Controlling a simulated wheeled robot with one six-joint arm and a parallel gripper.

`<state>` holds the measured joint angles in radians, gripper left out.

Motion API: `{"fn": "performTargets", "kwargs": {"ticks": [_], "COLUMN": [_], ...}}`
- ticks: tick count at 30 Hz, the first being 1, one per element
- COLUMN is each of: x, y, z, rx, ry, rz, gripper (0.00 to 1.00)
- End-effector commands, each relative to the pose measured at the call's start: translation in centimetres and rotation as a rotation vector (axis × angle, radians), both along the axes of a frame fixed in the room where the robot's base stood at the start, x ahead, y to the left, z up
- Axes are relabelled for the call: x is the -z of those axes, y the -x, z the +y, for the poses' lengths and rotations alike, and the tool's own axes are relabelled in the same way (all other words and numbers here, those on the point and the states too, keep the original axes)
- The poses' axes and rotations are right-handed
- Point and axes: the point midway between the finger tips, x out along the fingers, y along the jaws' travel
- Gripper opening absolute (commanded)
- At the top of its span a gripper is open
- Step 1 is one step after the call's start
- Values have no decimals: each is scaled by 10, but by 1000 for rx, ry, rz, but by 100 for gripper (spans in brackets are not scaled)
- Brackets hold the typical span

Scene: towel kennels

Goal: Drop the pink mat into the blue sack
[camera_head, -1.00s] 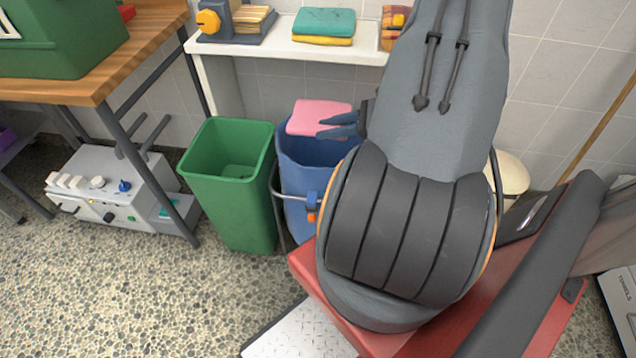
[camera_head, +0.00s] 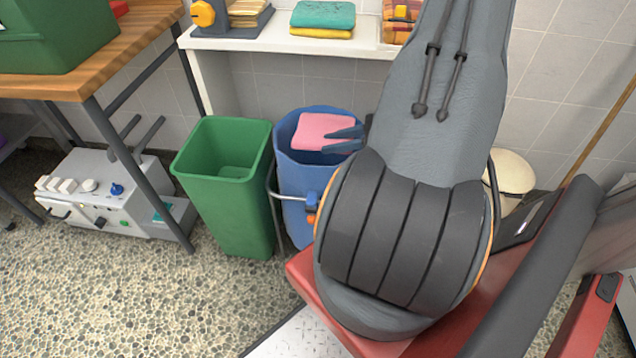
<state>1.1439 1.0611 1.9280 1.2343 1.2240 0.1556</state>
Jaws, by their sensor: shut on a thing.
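The pink mat (camera_head: 318,131) is a flat folded piece held at its right edge by my gripper (camera_head: 345,139). My gripper's dark fingers are shut on it. In the picture the mat lies over the mouth of the blue sack (camera_head: 300,180), within its rim outline; I cannot tell how high it is above or inside the rim. The blue sack hangs in a metal frame, open at the top. My arm hides its right side and most of the gripper's body.
A green bin (camera_head: 226,190) stands open just left of the sack. A white shelf (camera_head: 270,43) with a teal towel (camera_head: 323,15) is behind. A wooden table (camera_head: 110,60) and a grey control box (camera_head: 115,190) are at left. A cream bin (camera_head: 513,175) is at right.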

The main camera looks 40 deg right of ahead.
Motion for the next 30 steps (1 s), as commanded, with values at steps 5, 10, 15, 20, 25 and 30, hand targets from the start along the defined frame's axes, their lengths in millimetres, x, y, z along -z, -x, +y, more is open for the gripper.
{"fn": "performTargets", "kwargs": {"ticks": [5, 10, 15, 20, 25, 30], "x": [-1, -1, -1, -5, -14, -25], "y": [0, 0, 0, 6, 25, 43], "z": [0, 0, 0, -7, -23, -38], "rx": [0, 0, 0, 1, 4, 2], "ry": [0, 0, 0, 1, 2, 2], "rz": [0, 0, 0, -1, -2, -1], "gripper": [37, 53, 53, 53, 53, 53]}}
